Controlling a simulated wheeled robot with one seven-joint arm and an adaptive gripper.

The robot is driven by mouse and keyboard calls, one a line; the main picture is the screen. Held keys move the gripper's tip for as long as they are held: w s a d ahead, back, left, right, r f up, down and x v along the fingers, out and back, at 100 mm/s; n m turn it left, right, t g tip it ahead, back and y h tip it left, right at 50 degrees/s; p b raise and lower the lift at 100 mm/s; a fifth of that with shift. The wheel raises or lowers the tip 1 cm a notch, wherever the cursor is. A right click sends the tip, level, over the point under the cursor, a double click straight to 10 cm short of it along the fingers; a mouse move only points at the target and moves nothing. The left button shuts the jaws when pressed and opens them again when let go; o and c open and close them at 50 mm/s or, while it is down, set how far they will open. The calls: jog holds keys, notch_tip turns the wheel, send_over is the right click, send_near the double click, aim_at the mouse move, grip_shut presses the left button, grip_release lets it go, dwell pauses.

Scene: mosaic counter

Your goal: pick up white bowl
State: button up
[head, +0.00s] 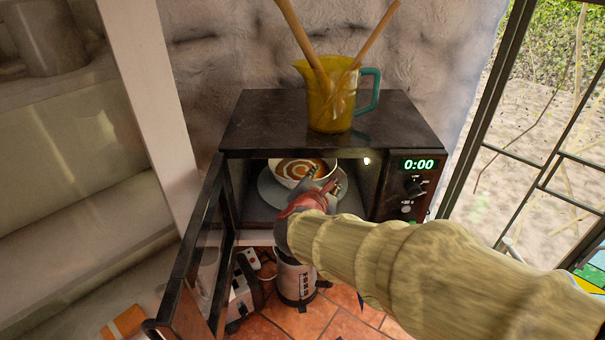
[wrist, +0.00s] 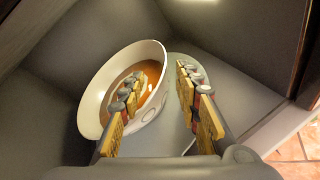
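The white bowl (head: 291,181) with orange, cream-swirled soup sits on the round grey turntable (head: 268,196) inside the open microwave. In the wrist view the bowl (wrist: 97,95) fills the left middle, with the turntable (wrist: 212,90) behind it. My gripper (head: 325,181) reaches into the microwave at the bowl's right side. In the wrist view my gripper (wrist: 160,88) is open, its fingers apart. The left finger overlaps the bowl's interior and the right finger is outside its rim, so the wall lies between them. I cannot tell whether either finger touches it.
The microwave (head: 235,132) has its door (head: 196,265) swung open at left. A yellow jug (head: 325,97) with wooden utensils stands on top. The control panel (head: 417,188) is right of the opening. A kettle-like container (head: 296,282) and a white appliance (head: 240,290) are below.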

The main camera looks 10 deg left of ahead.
jog(key=shift+c, duration=0.6)
grip_shut()
jog(key=shift+f, duration=0.1)
dwell(0.3)
